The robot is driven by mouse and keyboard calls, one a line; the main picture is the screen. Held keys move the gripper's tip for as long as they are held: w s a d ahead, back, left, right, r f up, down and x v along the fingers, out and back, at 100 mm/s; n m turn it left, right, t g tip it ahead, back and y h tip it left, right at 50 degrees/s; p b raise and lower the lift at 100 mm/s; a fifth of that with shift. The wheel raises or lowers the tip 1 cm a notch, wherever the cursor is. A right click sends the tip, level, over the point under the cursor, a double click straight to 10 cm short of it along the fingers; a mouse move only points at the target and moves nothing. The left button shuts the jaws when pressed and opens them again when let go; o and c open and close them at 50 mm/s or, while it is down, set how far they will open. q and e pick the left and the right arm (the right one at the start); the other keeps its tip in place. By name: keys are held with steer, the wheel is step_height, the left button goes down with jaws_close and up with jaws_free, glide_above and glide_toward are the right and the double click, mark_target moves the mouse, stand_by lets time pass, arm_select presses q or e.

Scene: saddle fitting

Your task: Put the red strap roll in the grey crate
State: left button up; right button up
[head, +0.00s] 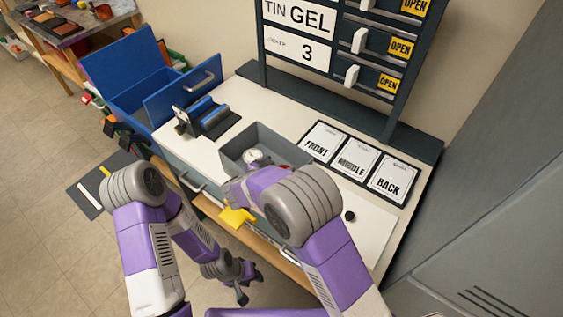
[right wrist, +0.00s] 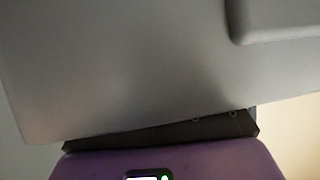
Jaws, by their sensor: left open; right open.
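The grey crate (head: 234,152) is an open box on the white worktop in the head view. A small red patch (head: 283,167) shows in it beside a round white gauge (head: 252,156); I cannot tell whether it is the red strap roll. No other likely strap roll is plain. My right arm covers the crate's near part, and its gripper fingers are hidden. The right wrist view shows only a close grey surface and a purple part. My left gripper (head: 248,284) hangs low in front of the worktop, open and empty, well away from the crate.
A blue drawer box (head: 130,90) stands left of the worktop (head: 215,150), beside a dark stand with a blue roller (head: 208,115). Cards (head: 358,160) lie right of the crate. A yellow piece (head: 237,217) shows at the front edge, and a small black knob (head: 349,216) sits right of my right arm.

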steer(key=p+v, duration=0.1)
steer(key=v, duration=0.7)
steer(key=shift+s+a+r, duration=0.2)
steer(key=shift+r, duration=0.1)
